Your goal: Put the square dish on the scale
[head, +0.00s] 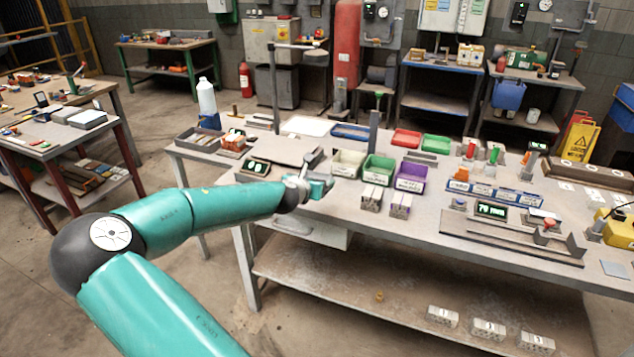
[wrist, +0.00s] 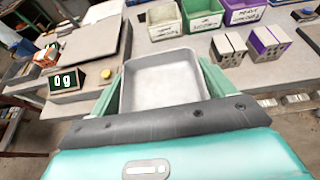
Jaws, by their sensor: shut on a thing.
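The square dish (wrist: 165,80) is pale grey, shallow and empty. In the wrist view it sits between the two teal fingers of my gripper (wrist: 161,88), which is shut on it. The scale (wrist: 88,48) is a flat grey plate to the left of the dish, with a dark display (wrist: 67,79) reading 0 g. The plate looks bare. In the head view my gripper (head: 316,187) is at the near edge of the bench, to the right of the scale display (head: 257,166). I cannot make out the dish there.
White, green (head: 379,167) and purple (head: 411,177) bins stand right of my gripper, with small blocks (head: 371,197) in front. A thin post (head: 374,130) rises behind the bins. A tray of items (head: 234,143) and a bottle (head: 207,103) stand at the bench's left end.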

